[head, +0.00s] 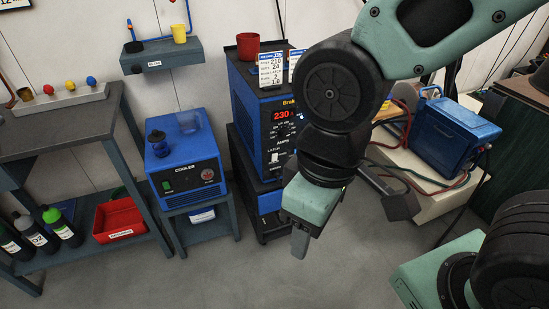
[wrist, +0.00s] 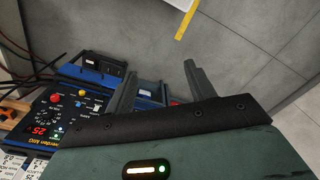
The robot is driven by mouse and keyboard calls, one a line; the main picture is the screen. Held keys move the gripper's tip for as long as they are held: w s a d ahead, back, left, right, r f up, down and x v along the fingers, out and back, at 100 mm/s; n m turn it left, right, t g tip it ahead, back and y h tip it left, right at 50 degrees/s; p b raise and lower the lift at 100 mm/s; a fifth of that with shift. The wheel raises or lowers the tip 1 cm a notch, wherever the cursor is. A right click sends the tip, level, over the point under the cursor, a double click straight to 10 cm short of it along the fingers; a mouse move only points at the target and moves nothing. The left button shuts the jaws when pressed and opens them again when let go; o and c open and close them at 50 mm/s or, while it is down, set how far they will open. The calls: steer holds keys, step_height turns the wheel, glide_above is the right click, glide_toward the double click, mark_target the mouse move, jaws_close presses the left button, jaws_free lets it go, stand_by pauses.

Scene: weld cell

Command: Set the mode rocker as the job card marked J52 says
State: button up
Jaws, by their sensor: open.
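The blue welding machine (head: 246,100) stands in the middle of the head view, with a red 230 display. A white rocker (head: 275,158) sits low on its front panel; its pressed side is too small to tell. Two job cards, a left one (head: 271,68) and a right one (head: 295,60), stand on top. Their header numbers are not clearly legible. The wrist view shows the panel sideways, with a white rocker (wrist: 95,105) and a red button (wrist: 56,97). My gripper (head: 300,243) is empty and open, in front of the machine's lower right. Its fingers (wrist: 155,72) stand apart in the wrist view.
The blue cooler (head: 184,160) stands left of the machine on a low stand. A grey bench (head: 60,130) is at the far left, with a red bin (head: 118,218) below. A blue toolbox (head: 452,130) sits right, near cables. The floor (head: 210,280) in front is clear.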

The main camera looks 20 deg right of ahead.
steer(key=shift+w+f, duration=0.15)
steer(key=shift+f, duration=0.15)
steer(key=c, duration=0.8)
steer(key=w+a+f+t+b, duration=0.1)
steer(key=w+f+b, duration=0.2)
steer(key=w+f+t+y+b, duration=0.1)
steer(key=w+f+b, duration=0.2)
steer(key=w+f, duration=0.1)
steer(key=w+a+f+t+y+b, duration=0.1)
steer(key=w+f+b, duration=0.2)
steer(key=f, duration=0.1)
steer(key=shift+w+a+f, duration=0.2)
steer(key=shift+w+a, duration=0.1)
steer(key=shift+a, duration=0.05)
jaws_close()
steer(key=w+d+f+m+t+y+b, duration=0.1)
steer(key=w+d+f+m+t+b, duration=0.15)
steer(key=w+f+t+b, duration=0.5)
steer(key=w+d+f+m+t+y+b, duration=0.1)
steer(key=w+d+f+t+b, duration=0.25)
steer(key=w+f+b, duration=0.8)
steer(key=w+d+f+m+t+h+b, duration=0.2)
steer(key=d+b, duration=0.1)
steer(key=d, duration=0.2)
steer(key=w+d+f+m+t+h+b, duration=0.1)
steer(key=w+d+f+t+h+b, duration=0.1)
steer(key=d, duration=0.4)
steer(key=shift+w+d+m+t+b, duration=0.2)
steer(key=shift+w+m+t+b, duration=0.25)
steer(key=shift+t+b, duration=0.6)
